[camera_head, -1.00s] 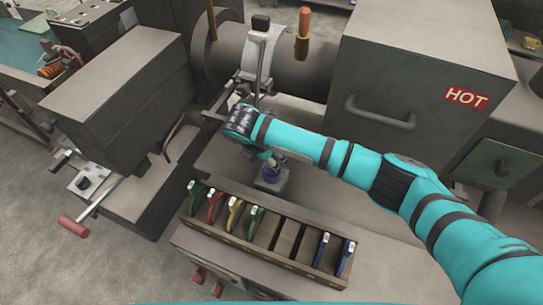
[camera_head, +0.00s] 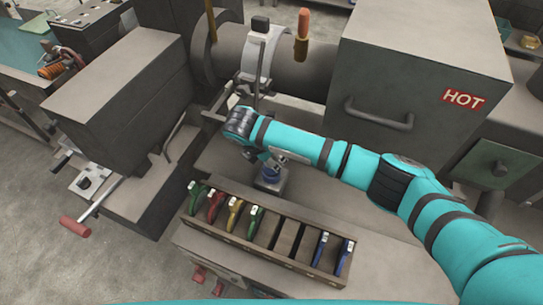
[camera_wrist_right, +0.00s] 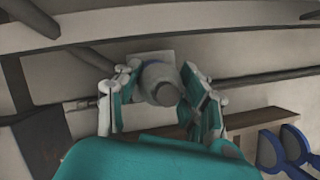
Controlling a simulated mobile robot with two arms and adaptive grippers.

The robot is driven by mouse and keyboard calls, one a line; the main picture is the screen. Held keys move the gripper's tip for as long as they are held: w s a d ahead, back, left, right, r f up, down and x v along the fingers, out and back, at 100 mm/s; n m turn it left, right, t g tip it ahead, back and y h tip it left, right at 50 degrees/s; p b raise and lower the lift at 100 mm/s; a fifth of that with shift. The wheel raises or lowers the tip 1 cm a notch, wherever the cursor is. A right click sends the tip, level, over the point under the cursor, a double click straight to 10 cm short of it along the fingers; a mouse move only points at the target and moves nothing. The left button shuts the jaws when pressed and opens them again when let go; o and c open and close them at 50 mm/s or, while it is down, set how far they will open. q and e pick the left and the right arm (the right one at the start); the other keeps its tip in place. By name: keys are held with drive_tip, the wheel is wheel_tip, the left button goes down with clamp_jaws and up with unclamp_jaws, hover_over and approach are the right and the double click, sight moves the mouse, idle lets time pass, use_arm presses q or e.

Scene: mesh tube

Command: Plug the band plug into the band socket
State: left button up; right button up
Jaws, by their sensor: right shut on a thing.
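My right gripper (camera_head: 266,160) points down at a small grey block with a blue ring, which I take for the band socket (camera_head: 270,186). In the right wrist view its two fingers (camera_wrist_right: 160,100) are shut around a grey rounded piece, which I take for the band plug (camera_wrist_right: 160,82). My left gripper is not in view.
A wooden rack (camera_head: 272,248) with red, yellow, green and blue handled tools stands just in front of the block. A big grey box marked HOT (camera_head: 415,75) is behind my right arm. A lever with an orange handle (camera_head: 302,35) stands at the back.

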drive_tip(key=shift+p, duration=0.8)
idle(0.5)
drive_tip(key=shift+f+b, duration=0.3)
drive_tip(key=shift+f, duration=0.25)
idle(0.4)
drive_tip(key=o, duration=1.2)
drive_tip(key=shift+c, duration=0.2)
drive_tip(key=shift+a+r, duration=0.1)
drive_tip(key=v, duration=1.2)
drive_tip(key=shift+s, duration=0.1)
